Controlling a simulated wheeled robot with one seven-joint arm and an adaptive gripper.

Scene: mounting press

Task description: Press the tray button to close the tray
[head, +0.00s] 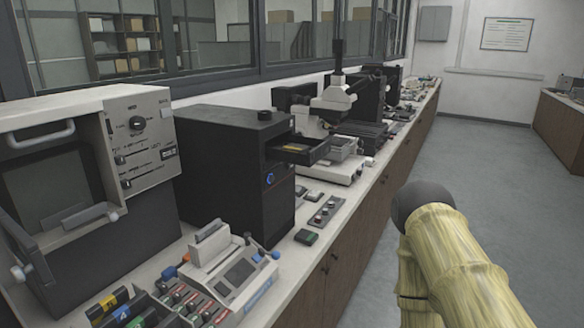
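The black box-shaped press (222,170) stands on the left-hand counter. A dark tray (312,156) sticks out from the upper part of its right-hand face, so it is open. A small yellow-orange item (294,148) shows in the tray. Below the tray, on the same face, is a small round button with a blue ring (270,179). Nothing touches the button. Only part of my arm shows, at the lower right, over the floor and apart from the press. My gripper is not in view.
A microscope (336,100) stands behind the tray. A small control box with knobs (325,212) lies in front of the press. A large grey-white machine (140,140) and a small device (232,270) stand nearer. The grey floor (470,165) right of the counter is clear.

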